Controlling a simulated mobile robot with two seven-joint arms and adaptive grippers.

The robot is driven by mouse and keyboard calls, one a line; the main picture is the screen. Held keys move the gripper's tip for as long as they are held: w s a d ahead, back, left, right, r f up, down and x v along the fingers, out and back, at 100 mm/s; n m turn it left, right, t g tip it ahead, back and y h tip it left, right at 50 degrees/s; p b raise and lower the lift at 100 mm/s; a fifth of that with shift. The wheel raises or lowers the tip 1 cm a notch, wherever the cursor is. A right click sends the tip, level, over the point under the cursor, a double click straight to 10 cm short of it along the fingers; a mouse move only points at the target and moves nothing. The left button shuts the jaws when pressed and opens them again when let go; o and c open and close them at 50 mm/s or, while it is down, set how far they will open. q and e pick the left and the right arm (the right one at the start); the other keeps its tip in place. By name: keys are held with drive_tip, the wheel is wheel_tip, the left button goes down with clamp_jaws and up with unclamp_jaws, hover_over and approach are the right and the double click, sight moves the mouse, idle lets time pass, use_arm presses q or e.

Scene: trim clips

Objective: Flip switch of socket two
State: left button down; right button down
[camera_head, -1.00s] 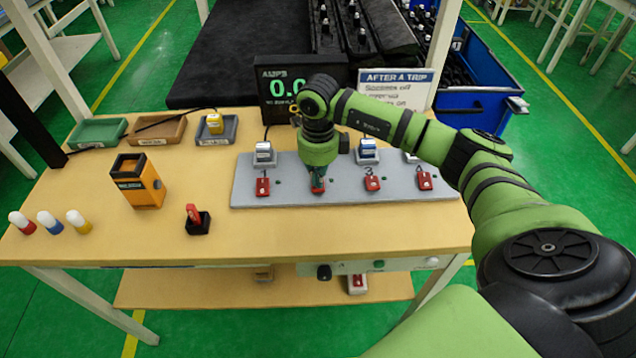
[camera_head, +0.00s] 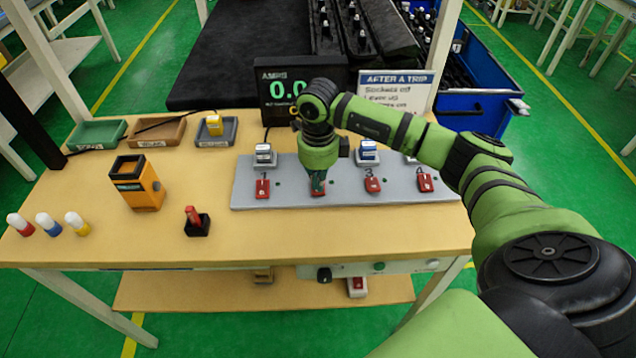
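A grey socket panel (camera_head: 345,198) lies on the table with red switches in a row, numbered 1 to 4. My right gripper (camera_head: 318,186) points down over the place of socket two, between the switch of socket one (camera_head: 262,188) and the switch of socket three (camera_head: 372,185). The switch of socket two (camera_head: 318,191) shows only as a bit of red at the gripper's tip. My wrist hides the rest of socket two, and the fingers are too hidden to tell open from shut. My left gripper is not in view.
A black display (camera_head: 285,90) reading about 0.0 and a sign (camera_head: 395,88) stand behind the panel. An orange box (camera_head: 138,185), a red-topped black holder (camera_head: 196,222) and coloured bottles (camera_head: 48,224) are at left. The table front is clear.

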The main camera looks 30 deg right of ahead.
drive_tip(key=shift+r+p, duration=1.8)
drive_tip(key=shift+r, duration=1.5)
